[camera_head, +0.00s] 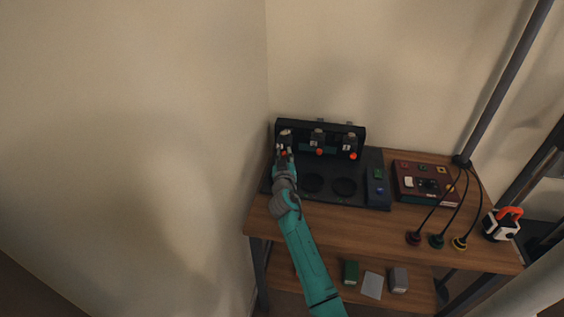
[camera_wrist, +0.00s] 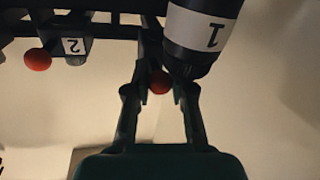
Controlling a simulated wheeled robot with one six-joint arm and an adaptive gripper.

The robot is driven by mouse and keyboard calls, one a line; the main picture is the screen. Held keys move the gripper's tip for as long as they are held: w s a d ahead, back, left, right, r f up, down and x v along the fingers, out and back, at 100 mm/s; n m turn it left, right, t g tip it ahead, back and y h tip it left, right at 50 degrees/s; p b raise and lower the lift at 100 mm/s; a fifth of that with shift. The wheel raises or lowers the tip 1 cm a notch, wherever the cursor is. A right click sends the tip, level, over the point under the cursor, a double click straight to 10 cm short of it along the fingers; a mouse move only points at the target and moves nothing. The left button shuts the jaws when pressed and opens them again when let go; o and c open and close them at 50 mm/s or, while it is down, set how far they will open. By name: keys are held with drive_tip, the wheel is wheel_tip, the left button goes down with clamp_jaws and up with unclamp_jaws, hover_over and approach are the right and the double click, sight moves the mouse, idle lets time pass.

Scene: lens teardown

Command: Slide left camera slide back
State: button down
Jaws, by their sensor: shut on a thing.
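The left camera slide (camera_head: 285,137) is a dark block at the left end of a black rail unit (camera_head: 333,127). In the wrist view, the slide with the label 1 (camera_wrist: 205,30) hangs close above the fingers, with a red knob (camera_wrist: 159,82). My gripper (camera_head: 284,158) reaches up to the left slide from the front. In the wrist view my gripper (camera_wrist: 158,88) has its two fingers on either side of the red knob, closed on it. The fingers partly hide the knob and the slide in the head view.
The middle slide (camera_head: 318,138) and right slide (camera_head: 350,141) have red knobs too; slide 2 (camera_wrist: 75,47) shows left in the wrist view. A dark base (camera_head: 328,200) has two round recesses.

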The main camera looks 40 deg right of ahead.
drive_tip(key=c, duration=1)
unclamp_jaws()
drive_tip(key=v, duration=1.2)
